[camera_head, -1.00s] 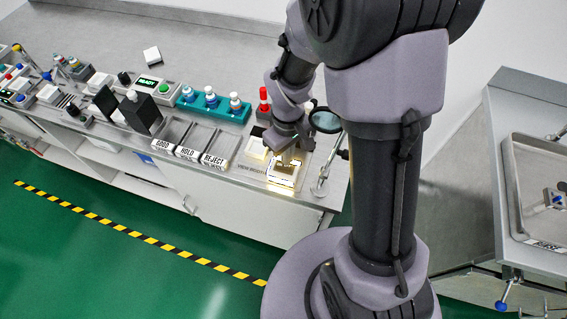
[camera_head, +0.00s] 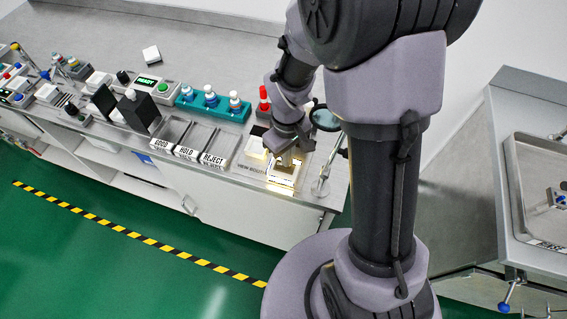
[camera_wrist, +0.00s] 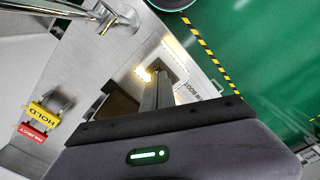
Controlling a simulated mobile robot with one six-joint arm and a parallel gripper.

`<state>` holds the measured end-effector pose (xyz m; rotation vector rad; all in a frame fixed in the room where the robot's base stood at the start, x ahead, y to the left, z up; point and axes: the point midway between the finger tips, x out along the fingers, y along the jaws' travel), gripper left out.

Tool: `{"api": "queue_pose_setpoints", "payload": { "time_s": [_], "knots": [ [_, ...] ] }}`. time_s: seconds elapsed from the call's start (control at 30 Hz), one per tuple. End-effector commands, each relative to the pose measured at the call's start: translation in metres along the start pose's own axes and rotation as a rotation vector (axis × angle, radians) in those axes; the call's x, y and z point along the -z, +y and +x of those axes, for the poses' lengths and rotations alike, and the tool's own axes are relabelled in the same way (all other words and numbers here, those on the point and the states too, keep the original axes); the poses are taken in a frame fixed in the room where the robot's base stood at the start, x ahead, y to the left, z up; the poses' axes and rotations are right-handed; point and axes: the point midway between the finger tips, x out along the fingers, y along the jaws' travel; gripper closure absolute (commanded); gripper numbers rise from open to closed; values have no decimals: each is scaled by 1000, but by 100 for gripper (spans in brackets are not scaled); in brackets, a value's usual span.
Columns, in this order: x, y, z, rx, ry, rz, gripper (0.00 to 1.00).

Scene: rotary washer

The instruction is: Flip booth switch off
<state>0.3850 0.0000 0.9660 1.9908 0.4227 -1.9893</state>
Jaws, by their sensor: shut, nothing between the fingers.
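The view booth (camera_head: 283,178) is a small lit box near the right end of the bench, glowing warm white. Its label (camera_head: 251,170) is on the bench front beside it. In the wrist view, a bright light (camera_wrist: 143,73) shows beside the fingers, and the white panel with part of the booth lettering (camera_wrist: 190,86) is to their right. My gripper (camera_head: 286,158) is shut and empty, pointing down at the booth. Its fingers (camera_wrist: 160,88) cover part of the booth in the wrist view. I cannot make out the switch or tell whether the fingers touch anything.
Trays marked GOOD, HOLD and REJECT (camera_head: 200,158) stand left of the booth. Yellow HOLD (camera_wrist: 43,114) and red REJECT (camera_wrist: 33,132) tags show in the wrist view. Green floor lies in front.

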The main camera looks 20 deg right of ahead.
Motion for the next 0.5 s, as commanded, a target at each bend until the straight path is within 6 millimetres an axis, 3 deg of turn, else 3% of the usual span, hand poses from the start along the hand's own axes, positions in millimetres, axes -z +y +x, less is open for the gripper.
{"api": "queue_pose_setpoints", "payload": {
  "time_s": [0.5],
  "knots": [
    [-1,0,9,1,-1,1,100]
  ]
}}
